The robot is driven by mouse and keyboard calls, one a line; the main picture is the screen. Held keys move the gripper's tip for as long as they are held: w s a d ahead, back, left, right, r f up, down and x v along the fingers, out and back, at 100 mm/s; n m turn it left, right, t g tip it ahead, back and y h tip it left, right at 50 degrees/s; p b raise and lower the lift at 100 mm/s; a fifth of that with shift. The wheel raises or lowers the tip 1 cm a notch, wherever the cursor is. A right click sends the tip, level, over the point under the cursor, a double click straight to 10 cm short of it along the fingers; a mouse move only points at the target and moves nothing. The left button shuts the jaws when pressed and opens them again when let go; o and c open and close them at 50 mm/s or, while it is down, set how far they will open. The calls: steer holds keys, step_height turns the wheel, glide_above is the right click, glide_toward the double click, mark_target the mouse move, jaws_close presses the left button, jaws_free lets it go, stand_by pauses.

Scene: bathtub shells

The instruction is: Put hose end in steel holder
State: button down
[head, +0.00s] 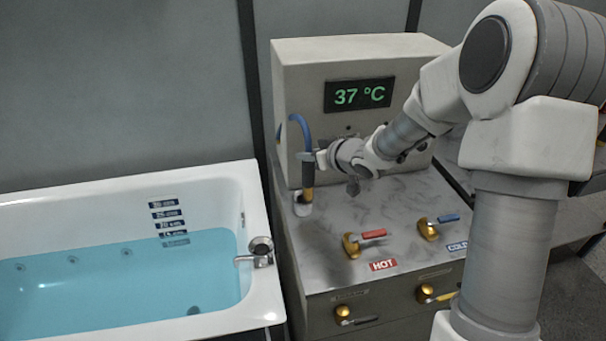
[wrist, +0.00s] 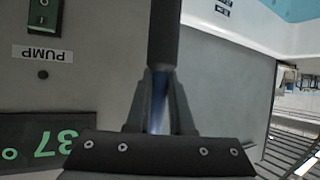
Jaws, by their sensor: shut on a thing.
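The hose end (head: 308,176) is a dark, upright piece with a yellowish lower part, at the end of a blue hose (head: 299,123) that arcs up beside the console. My gripper (head: 309,157) is shut on it near the top, coming from the right. The wrist view shows the dark hose end (wrist: 165,35) running up from between my gripper's fingers (wrist: 163,100), with blue behind them. The steel holder (head: 302,208) is a short pale cup on the counter, directly below the hose end. The lower tip meets the holder's top in the head view; I cannot tell whether it is inside.
A bathtub (head: 262,290) with blue water stands at left, a tap (head: 260,252) on its rim. The console display (head: 358,94) reads 37 °C. Red (head: 368,236) and blue (head: 440,220) valve levers stand on the counter right of the holder. A PUMP switch (wrist: 42,12) shows in the wrist view.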

mark_target(303, 169)
steer(key=shift+w+a+f+b, duration=0.15)
steer(key=shift+a+f, duration=0.05)
steer(key=shift+f, duration=0.6)
steer(key=shift+w+a+f+b, duration=0.15)
steer(key=shift+a+f, duration=0.1)
steer(key=shift+f, duration=0.55)
steer(key=shift+w+a+f+b, duration=0.15)
steer(key=shift+a+f, duration=0.05)
steer(key=shift+f, duration=0.6)
steer(key=shift+f, duration=0.15)
steer(key=c, duration=0.8)
jaws_free()
